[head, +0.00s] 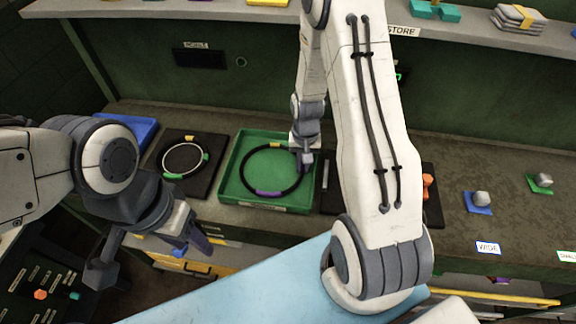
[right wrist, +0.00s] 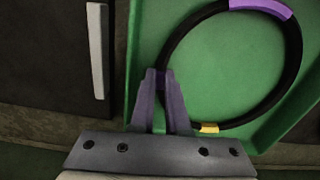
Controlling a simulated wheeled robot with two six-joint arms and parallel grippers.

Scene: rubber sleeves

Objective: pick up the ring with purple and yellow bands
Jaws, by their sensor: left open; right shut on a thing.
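The black ring (head: 243,172) with a yellow band and a purple band is in the green tray (head: 268,170) on the bench. Its yellow band is at the far side and its purple band at the near side in the head view. My right gripper (head: 305,160) is shut on the ring's right side, on a black stretch between the bands. In the right wrist view, the ring (right wrist: 298,60) passes between the fingertips (right wrist: 163,85). I cannot tell whether it is lifted off the tray floor. My left gripper (head: 148,256) is open and empty, in front of the bench at the left.
A pale ring (head: 165,158) with yellow and green bands lies on a black mat (head: 207,148) left of the tray. A blue tray (head: 140,130) is further left. Grey knobs on blue (head: 478,208) and green (head: 540,187) plates stand at right. A shelf (head: 180,11) runs above.

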